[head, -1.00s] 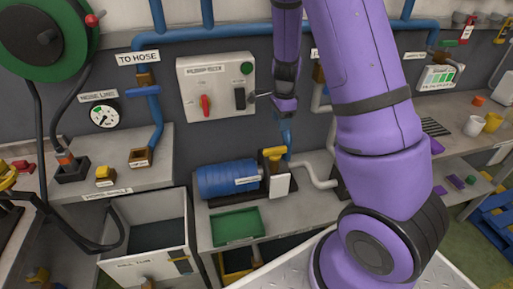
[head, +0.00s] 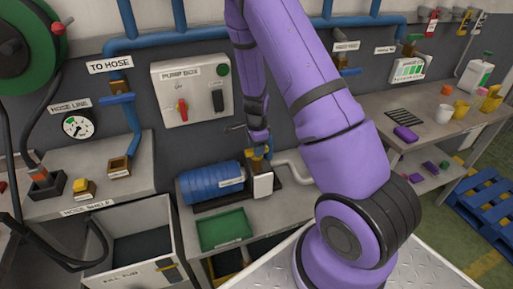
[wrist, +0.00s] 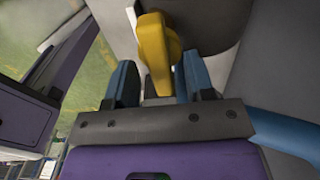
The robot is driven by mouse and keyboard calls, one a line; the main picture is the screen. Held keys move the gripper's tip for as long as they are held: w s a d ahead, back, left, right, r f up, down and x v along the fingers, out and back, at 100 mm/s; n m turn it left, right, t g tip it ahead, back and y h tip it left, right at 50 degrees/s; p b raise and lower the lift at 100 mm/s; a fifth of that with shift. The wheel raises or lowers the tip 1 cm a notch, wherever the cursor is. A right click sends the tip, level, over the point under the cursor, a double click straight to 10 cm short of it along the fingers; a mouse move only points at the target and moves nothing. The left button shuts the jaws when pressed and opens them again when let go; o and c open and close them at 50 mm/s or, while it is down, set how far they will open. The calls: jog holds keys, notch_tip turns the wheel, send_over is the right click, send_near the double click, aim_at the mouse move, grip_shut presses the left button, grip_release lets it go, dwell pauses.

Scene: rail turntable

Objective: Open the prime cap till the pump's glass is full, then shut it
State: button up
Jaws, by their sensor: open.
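The yellow prime cap (head: 256,156) tops the pump, beside the blue motor (head: 208,183). In the wrist view the yellow cap (wrist: 156,50) stands between the two blue fingers of my gripper (wrist: 160,64). The fingers are open, one on each side of it, and do not visibly grip it. In the head view my gripper (head: 260,143) points down at the cap and partly hides it. A pale upright block (head: 263,185) is on the pump's front below the cap. I cannot make out the glass or its level.
The pump box (head: 190,92) with a red switch is on the wall behind. A green tray (head: 222,229) lies in front of the motor. A pale pipe (head: 294,165) runs right from the pump. A right-hand bench (head: 430,123) holds cups and a bottle.

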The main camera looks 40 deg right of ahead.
jog(key=shift+f, duration=0.3)
grip_shut()
